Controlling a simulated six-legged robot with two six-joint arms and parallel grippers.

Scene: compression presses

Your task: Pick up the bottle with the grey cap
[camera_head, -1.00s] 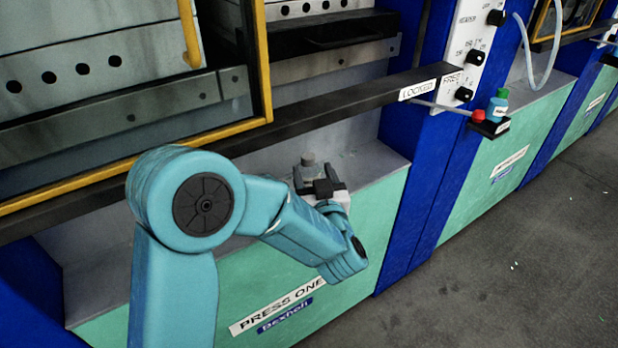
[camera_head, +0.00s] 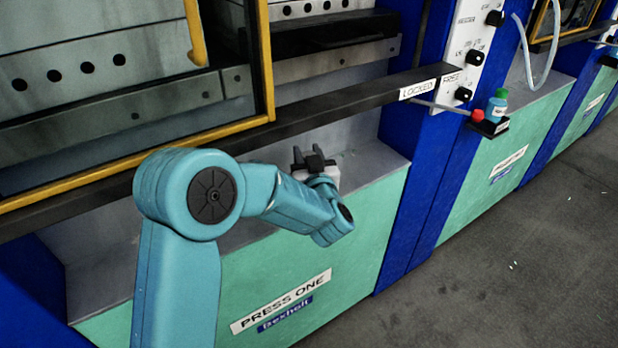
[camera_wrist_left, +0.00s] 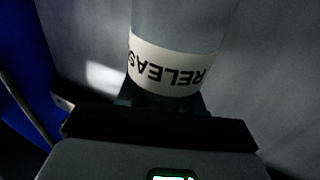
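A pale grey, see-through bottle (camera_wrist_left: 178,25) with a white label, upside down in the left wrist view and reading "RELEAS…", fills the upper middle of that view. Its cap is not visible there. My left gripper (camera_head: 308,157) reaches into the recess under the press's black rail, and its dark body shows low in the wrist view, right against the bottle's near end in the picture. Its fingers point away from me in the head view, and I cannot tell whether they touch the bottle. The bottle is hidden in the head view. My right gripper is out of view.
The black rail (camera_head: 330,105) and yellow-framed guard (camera_head: 140,148) stand above and left of the recess.

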